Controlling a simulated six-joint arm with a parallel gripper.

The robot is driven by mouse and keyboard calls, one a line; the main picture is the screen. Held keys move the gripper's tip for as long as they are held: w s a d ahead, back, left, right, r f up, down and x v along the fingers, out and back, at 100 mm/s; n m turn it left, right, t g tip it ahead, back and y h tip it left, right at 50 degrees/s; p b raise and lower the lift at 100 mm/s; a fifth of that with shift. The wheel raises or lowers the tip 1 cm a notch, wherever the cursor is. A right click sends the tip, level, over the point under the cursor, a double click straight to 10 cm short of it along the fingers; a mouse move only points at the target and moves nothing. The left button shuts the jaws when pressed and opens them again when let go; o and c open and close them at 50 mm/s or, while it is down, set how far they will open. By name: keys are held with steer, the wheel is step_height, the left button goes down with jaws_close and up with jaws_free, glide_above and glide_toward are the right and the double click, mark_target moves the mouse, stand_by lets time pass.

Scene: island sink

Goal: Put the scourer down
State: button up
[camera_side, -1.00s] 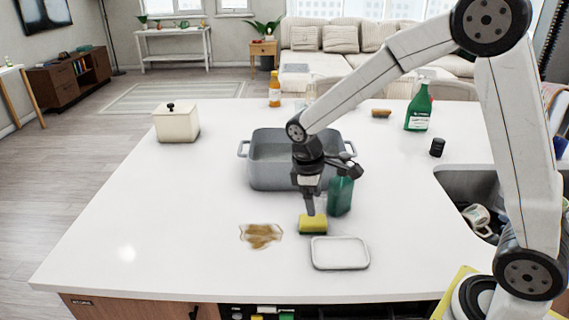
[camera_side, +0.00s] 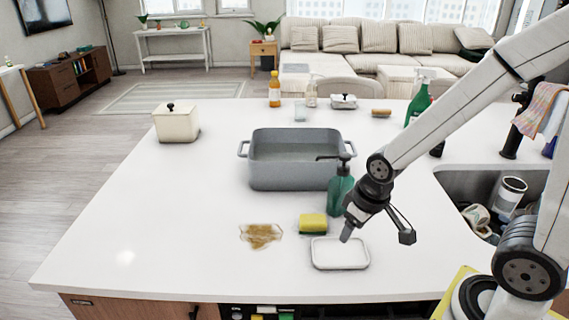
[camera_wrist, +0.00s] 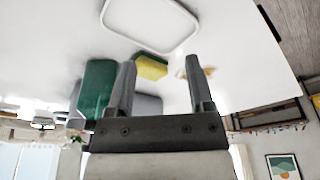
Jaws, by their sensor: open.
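The scourer (camera_side: 312,223), yellow on top with a green underside, lies on the white counter. It sits just behind the shallow white tray (camera_side: 340,254), apart from it, and to the right of a brown spill (camera_side: 261,235). My gripper (camera_side: 375,232) is open and empty above the right part of the tray, to the right of the scourer. In the wrist view, the scourer (camera_wrist: 151,67) shows beyond the open fingers (camera_wrist: 160,88), and the tray (camera_wrist: 152,22) is at the top.
A green pump bottle (camera_side: 340,190) stands close behind my gripper, with a grey basin (camera_side: 290,160) behind it. A sink (camera_side: 470,190) holding cups is at the right. A lidded cream box (camera_side: 176,122) stands back left. The counter's left side is clear.

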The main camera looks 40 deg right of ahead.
steer(key=shift+w, duration=0.15)
steer(key=c, duration=0.7)
steer(key=shift+w+m, duration=0.2)
steer(key=shift+m, duration=0.1)
jaws_close()
steer(key=w+a+r+m+h, duration=0.1)
steer(key=w+m+h, duration=0.1)
steer(key=w+m, duration=0.6)
